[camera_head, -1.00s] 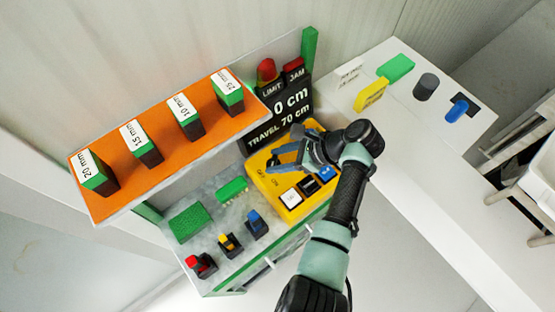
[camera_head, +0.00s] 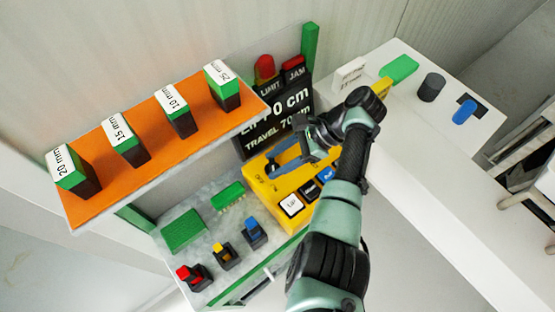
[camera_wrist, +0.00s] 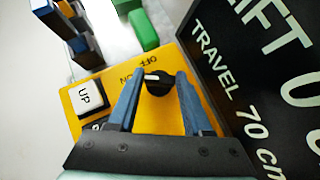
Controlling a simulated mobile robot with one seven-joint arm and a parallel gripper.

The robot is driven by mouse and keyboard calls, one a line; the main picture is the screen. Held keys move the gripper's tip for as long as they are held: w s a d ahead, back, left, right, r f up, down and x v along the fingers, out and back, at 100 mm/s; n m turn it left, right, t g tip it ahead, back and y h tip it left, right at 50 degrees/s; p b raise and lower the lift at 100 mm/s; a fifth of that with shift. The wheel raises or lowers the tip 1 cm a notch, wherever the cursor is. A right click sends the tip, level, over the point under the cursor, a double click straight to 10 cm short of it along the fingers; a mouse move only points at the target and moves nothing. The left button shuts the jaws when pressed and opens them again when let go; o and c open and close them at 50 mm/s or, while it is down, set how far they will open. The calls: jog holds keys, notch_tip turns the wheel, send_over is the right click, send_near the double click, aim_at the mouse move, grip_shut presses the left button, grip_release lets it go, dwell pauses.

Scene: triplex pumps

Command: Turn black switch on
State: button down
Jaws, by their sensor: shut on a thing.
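The black switch (camera_wrist: 158,83) is a round knob with a white mark on the yellow control box (camera_wrist: 85,125). OFF and ON lettering sits beside it, upside down in the wrist view. The mark lies nearly level there, its left end toward the ON lettering. My gripper (camera_wrist: 157,78) has one blue-grey finger on each side of the knob and is shut on it. In the head view my gripper (camera_head: 270,171) reaches the yellow box (camera_head: 262,188) from the right, and the fingers partly hide the switch.
A white UP button (camera_head: 291,205) and a blue button (camera_head: 326,174) are on the same box. The black LIFT display (camera_head: 280,120) stands close behind. An orange shelf (camera_head: 150,140) with labelled blocks is at left. Red, yellow and blue switches (camera_head: 226,257) stand in front.

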jog(key=shift+c, duration=1.6)
grip_release()
